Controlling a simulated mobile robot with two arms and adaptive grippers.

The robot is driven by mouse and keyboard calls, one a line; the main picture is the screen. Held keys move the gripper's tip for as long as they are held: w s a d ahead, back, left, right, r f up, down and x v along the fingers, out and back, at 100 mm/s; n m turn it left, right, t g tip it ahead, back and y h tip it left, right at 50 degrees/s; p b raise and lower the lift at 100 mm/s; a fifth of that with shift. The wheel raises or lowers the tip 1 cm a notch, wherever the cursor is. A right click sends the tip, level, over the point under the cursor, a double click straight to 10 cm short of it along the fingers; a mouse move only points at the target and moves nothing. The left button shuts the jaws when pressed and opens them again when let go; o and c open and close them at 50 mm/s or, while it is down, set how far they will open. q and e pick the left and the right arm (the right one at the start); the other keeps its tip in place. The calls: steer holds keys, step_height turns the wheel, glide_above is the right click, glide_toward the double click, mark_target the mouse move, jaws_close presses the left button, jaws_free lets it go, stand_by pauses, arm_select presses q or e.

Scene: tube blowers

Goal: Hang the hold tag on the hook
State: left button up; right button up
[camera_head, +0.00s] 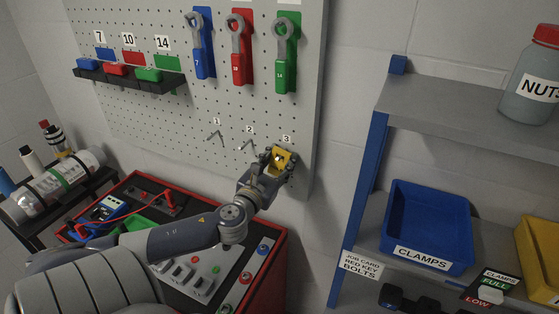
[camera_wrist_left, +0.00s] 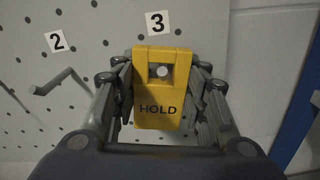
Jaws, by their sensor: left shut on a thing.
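The yellow hold tag (camera_head: 282,158) is upright in front of the pegboard by the number 3 label. My left gripper (camera_head: 277,160) is shut on it. In the left wrist view the hold tag (camera_wrist_left: 157,110) sits between the two fingers, its lettering facing the camera. A round grey spot shows through the hole near its top; I cannot tell whether it is the hook's tip. Hook 3 is otherwise hidden behind the tag.
Hook 2 (camera_head: 246,146) and hook 1 (camera_head: 216,136) are bare, left of the tag. Wrenches hang above on the pegboard (camera_head: 150,120). A red-framed bench (camera_head: 277,260) stands below. The shelf unit (camera_head: 358,190) with a blue clamps bin (camera_head: 428,222) is at right.

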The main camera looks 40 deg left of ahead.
arm_select(q)
steer(key=o, duration=1)
steer(key=shift+c, duration=0.2)
steer(key=shift+s+d+f, duration=0.1)
steer(key=shift+s+d, duration=0.05)
steer(key=shift+s, duration=0.2)
steer(key=v, duration=1.1)
steer(key=shift+s, duration=0.15)
arm_select(e)
steer(key=shift+d, duration=0.1)
